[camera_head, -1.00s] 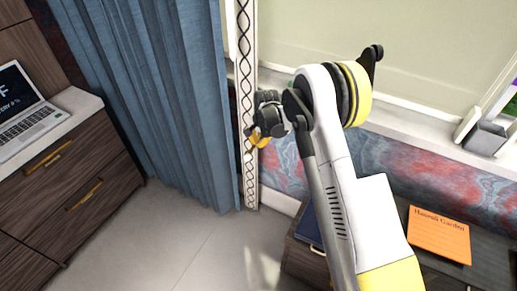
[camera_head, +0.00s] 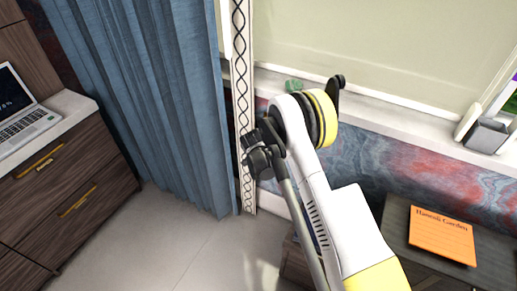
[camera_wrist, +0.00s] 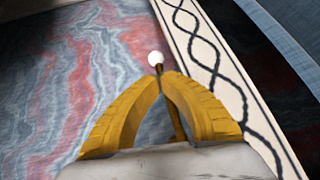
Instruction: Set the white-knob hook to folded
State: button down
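In the wrist view, the white knob (camera_wrist: 155,58) of the hook stands just beyond my fingertips, with a short dark stem below it. My gripper's (camera_wrist: 162,75) two yellow fingers lean together and their tips meet at this stem. A thin brownish strip shows between the fingers; I cannot tell whether it is part of the hook or of a finger. I cannot tell whether the tips pinch the stem or only press near it. In the head view, my wrist is in front of the patterned strip (camera_head: 240,60), and the hook and fingertips are hidden.
A blue curtain (camera_head: 150,100) hangs left of the strip. A window sill (camera_head: 400,112) with a small green thing (camera_head: 293,86) runs behind my arm. A dark cabinet with an orange book (camera_head: 441,236) stands at right, a drawer unit with a laptop (camera_head: 25,115) at left.

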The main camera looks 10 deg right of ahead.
jog(key=shift+w+d+f, duration=0.2)
jog(key=shift+w+d, duration=0.15)
jog(key=shift+w, duration=0.2)
jog(key=shift+w+d+f, duration=0.2)
jog(key=shift+w+d, duration=0.15)
jog(key=shift+w, duration=0.2)
jog(key=shift+w+d, duration=0.1)
